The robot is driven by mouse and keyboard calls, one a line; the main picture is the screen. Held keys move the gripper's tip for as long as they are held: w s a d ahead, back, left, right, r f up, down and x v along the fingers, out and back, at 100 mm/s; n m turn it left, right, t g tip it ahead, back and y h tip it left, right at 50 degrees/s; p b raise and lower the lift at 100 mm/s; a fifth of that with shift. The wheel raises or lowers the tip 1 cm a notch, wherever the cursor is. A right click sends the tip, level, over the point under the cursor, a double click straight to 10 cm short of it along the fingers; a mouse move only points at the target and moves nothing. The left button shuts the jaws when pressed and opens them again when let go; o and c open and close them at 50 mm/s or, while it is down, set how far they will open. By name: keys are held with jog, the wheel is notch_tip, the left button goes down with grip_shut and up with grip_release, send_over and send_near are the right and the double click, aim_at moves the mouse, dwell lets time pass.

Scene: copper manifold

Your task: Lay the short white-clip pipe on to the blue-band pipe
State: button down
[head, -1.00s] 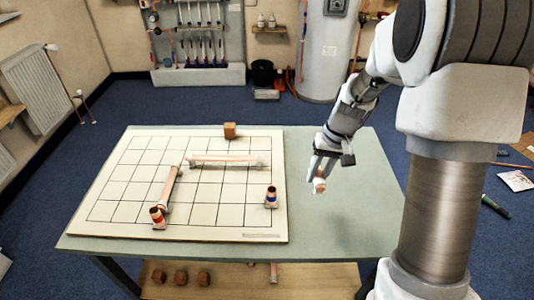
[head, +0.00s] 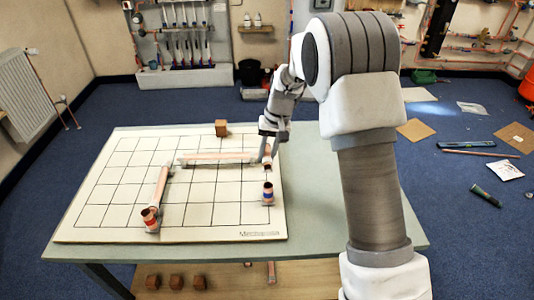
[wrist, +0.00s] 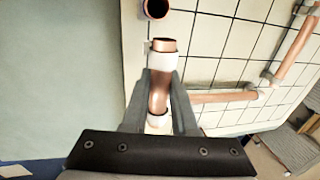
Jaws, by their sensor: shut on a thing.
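My gripper (wrist: 157,98) is shut on the short copper pipe with white clips (wrist: 163,65). In the wrist view, one white clip shows beyond the fingertips and one between the fingers; its open end points up the picture. In the head view my gripper (head: 268,142) is over the board's right edge, with the held pipe (head: 267,160) partly hidden. The blue-band pipe (head: 268,193) stands nearer the camera on that edge, its open end up. An open copper end at the wrist view's top (wrist: 156,8), apparently this pipe, is apart from the held one.
A gridded white board (head: 110,222) lies on the green table (head: 320,226). A long pipe (head: 215,156) runs across it to the left of my gripper. A diagonal pipe (head: 161,185) leads to a red-band end (head: 150,214). A brown block (head: 221,128) stands behind.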

jog(key=shift+f+b, duration=2.05)
jog(key=shift+f, duration=1.55)
jog(key=shift+f, duration=0.4)
jog(key=c, duration=0.6)
grip_release()
jog(key=shift+r+p, duration=2.8)
jog(key=shift+r, duration=1.7)
